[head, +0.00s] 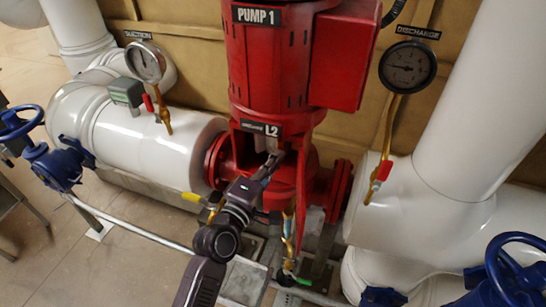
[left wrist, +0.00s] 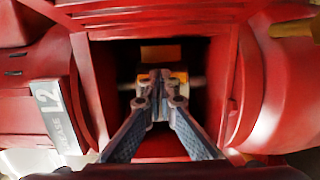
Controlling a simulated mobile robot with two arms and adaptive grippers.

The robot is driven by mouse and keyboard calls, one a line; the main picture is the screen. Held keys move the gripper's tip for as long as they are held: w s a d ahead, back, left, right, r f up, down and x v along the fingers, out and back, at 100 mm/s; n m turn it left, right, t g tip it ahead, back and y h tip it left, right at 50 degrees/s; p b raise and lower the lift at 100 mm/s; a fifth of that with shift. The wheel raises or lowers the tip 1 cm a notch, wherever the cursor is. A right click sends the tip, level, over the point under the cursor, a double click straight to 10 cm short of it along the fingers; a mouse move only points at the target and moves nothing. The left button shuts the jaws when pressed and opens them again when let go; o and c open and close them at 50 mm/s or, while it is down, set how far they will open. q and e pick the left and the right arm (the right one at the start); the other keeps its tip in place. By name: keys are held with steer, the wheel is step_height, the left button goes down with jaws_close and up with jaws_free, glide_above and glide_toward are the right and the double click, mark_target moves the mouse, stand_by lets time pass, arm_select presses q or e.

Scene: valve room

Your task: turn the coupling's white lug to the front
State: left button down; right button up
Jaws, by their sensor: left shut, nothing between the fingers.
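The red pump (head: 265,60) stands in the middle of the head view, with a dark opening below its L2 label (head: 265,128). My left gripper (head: 277,158) reaches into this opening from the front. In the left wrist view the gripper (left wrist: 162,80) is shut, its fingertips together and empty inside the opening. A grey metal part, seemingly the coupling (left wrist: 128,86), shows beside and behind the fingertips, mostly hidden by them. I cannot tell whether the fingertips touch it. I cannot make out the white lug. My right gripper is not in view.
Red walls (left wrist: 95,85) closely frame the opening. White pipes (head: 150,140) run to both sides of the pump. Gauges (head: 407,67), blue handwheels (head: 515,270) and a thin grey rail (head: 140,238) are nearby.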

arm_select(q)
steer(key=shift+w+d+p, duration=0.1)
steer(key=shift+d+p, duration=0.45)
steer(key=shift+d, duration=0.6)
